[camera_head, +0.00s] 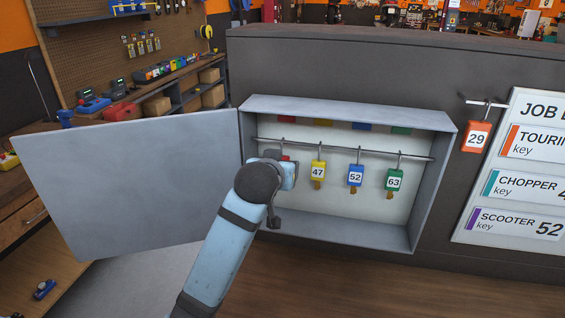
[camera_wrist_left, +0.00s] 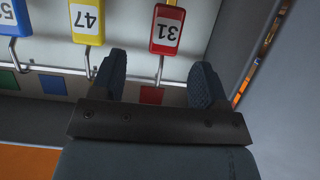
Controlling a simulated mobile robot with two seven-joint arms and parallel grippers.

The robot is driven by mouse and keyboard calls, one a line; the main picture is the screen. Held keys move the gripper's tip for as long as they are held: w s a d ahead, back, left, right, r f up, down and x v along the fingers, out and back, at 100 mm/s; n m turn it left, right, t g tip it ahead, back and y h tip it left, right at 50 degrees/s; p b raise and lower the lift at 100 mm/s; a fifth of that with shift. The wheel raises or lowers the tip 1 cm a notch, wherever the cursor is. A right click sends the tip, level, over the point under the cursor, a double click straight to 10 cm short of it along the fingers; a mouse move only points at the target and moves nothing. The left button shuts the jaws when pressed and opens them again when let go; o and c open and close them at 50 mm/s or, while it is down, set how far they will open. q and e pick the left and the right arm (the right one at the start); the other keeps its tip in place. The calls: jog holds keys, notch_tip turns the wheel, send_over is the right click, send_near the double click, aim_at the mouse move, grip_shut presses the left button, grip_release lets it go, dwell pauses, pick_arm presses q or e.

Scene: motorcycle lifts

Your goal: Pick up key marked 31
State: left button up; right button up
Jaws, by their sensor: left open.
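The red key tag marked 31 (camera_wrist_left: 167,30) hangs from a hook in the open wall cabinet (camera_head: 445,180). In the left wrist view it appears upside down, with its hook between the finger lines. In the head view my arm hides most of it, leaving only a bit of red. My left gripper (camera_wrist_left: 161,66) is open, its two dark fingers apart on either side of the hook's line. The tag lies beyond the fingertips, and I see no contact. My right gripper is in neither view.
Yellow tag 47 (camera_head: 318,171), blue tag 52 (camera_head: 355,176) and green tag 63 (camera_head: 394,181) hang on the same rod (camera_head: 345,149). The cabinet door (camera_head: 140,185) stands open at left. Orange tag 29 (camera_head: 477,134) hangs outside, beside the job board (camera_head: 520,165).

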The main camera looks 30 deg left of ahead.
pick_arm(q)
jog(key=x, duration=0.2)
jog(key=p+x, duration=0.1)
jog(key=x, duration=0.1)
jog(key=p+x, duration=0.1)
jog(key=x, duration=0.1)
jog(key=shift+w+a+f, duration=0.2)
jog(key=shift+a+f, duration=0.15)
jog(key=shift+f, duration=0.05)
jog(key=shift+w+f, duration=0.1)
jog(key=shift+w, duration=0.05)
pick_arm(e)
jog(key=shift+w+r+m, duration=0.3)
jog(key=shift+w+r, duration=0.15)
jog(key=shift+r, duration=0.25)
pick_arm(q)
jog(key=shift+c, duration=1.3)
jog(key=c, duration=0.7)
jog(key=shift+c, duration=0.2)
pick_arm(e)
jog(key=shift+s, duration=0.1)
